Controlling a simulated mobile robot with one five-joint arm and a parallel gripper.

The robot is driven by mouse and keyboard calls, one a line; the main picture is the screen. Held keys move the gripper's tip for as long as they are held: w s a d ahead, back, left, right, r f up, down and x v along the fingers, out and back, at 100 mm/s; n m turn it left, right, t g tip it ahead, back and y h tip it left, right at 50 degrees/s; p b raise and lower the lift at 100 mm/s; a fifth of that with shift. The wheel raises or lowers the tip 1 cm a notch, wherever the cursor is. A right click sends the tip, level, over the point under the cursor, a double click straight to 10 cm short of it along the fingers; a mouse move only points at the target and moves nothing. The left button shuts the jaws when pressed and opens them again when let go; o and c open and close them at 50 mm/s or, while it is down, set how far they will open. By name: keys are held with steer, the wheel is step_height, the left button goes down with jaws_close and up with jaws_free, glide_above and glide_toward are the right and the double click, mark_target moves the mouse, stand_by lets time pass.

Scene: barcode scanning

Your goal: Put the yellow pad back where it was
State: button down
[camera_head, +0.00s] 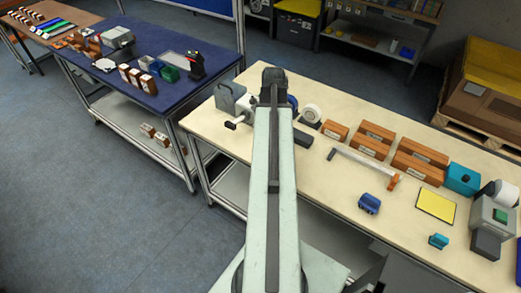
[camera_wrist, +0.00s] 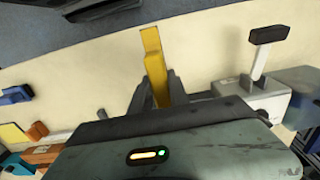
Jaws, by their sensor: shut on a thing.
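My gripper (camera_wrist: 157,88) is shut on a narrow yellow block (camera_wrist: 152,45), which I take to be the yellow pad, in the wrist view. The pad sticks out beyond the dark fingertips, over the pale tabletop. I cannot tell whether it touches the table. In the head view my own arm hides the gripper and the held pad. A flat yellow square with a dark border (camera_head: 436,205) lies on the right part of the pale table (camera_head: 320,185). A yellow patch at the left edge of the wrist view (camera_wrist: 12,133) looks like the same square.
A grey device with a black-handled lever (camera_wrist: 265,60) stands close right of my gripper. Brown boxes (camera_head: 370,140), a white bar (camera_head: 360,163), a blue block (camera_head: 369,203), a teal box (camera_head: 462,179) and a grey printer-like device (camera_head: 490,215) stand on the table. Its front middle is clear.

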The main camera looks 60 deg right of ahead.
steer(key=shift+w, duration=0.1)
steer(key=s+d+f+b, duration=0.2)
steer(key=s, duration=0.3)
steer(key=s+d+f+b, duration=0.2)
steer(key=s, duration=0.3)
steer(key=s+d+f+b, duration=0.2)
steer(key=s, duration=0.3)
steer(key=shift+f+b, duration=0.35)
steer(key=shift+s+r, duration=0.1)
steer(key=w+a, duration=0.2)
steer(key=w, duration=0.2)
steer(key=w+a+f, duration=0.1)
steer(key=w+a, duration=0.1)
steer(key=w, duration=0.3)
steer(key=w+a+b, duration=0.1)
steer(key=w, duration=0.3)
steer(key=shift+w+a+f, duration=0.15)
steer(key=shift+w+a, duration=0.25)
steer(key=f+b, duration=0.2)
steer(key=w+f+b, duration=0.1)
steer(key=f+b, duration=0.1)
steer(key=shift+a, duration=0.2)
steer(key=shift+r, duration=0.2)
steer(key=shift+f, duration=0.25)
steer(key=c, duration=1.3)
jaws_free()
